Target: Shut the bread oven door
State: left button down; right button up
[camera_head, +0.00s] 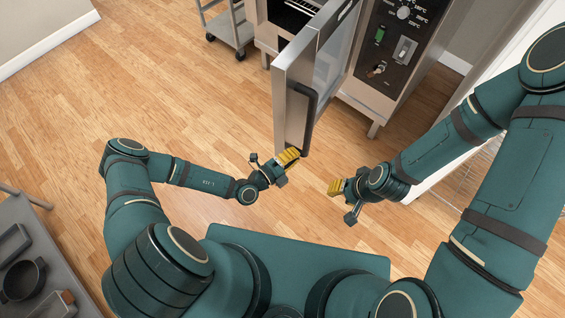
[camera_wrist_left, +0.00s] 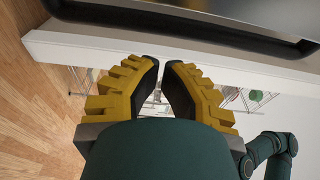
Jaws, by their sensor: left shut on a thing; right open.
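The bread oven (camera_head: 395,45) stands at the top of the head view. Its steel-framed glass door (camera_head: 292,72) is swung wide open towards me, with a black vertical bar handle (camera_head: 312,108) near its free edge. My left gripper (camera_head: 290,157) is at the door's lower free corner, below the handle. It is shut at the door; the exact contact is hard to see. In the left wrist view its yellow fingers (camera_wrist_left: 163,72) nearly meet, under the black handle (camera_wrist_left: 190,30). My right gripper (camera_head: 335,187) is open and empty, lower right of the door.
A control panel (camera_head: 396,45) with knobs and switches is on the oven's right. A wheeled rack (camera_head: 228,24) stands at the top left. A grey table (camera_head: 45,225) with dark pans is at the lower left. The wood floor left of the door is clear.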

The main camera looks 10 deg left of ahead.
pick_arm(q)
jog(key=shift+w+a+b, duration=0.35)
jog(key=shift+w+a, duration=0.2)
jog(key=shift+w, duration=0.3)
jog(key=shift+w+a+b, duration=0.3)
jog(key=shift+w+a, duration=0.2)
jog(key=shift+w, duration=0.35)
jog(key=shift+a, duration=0.1)
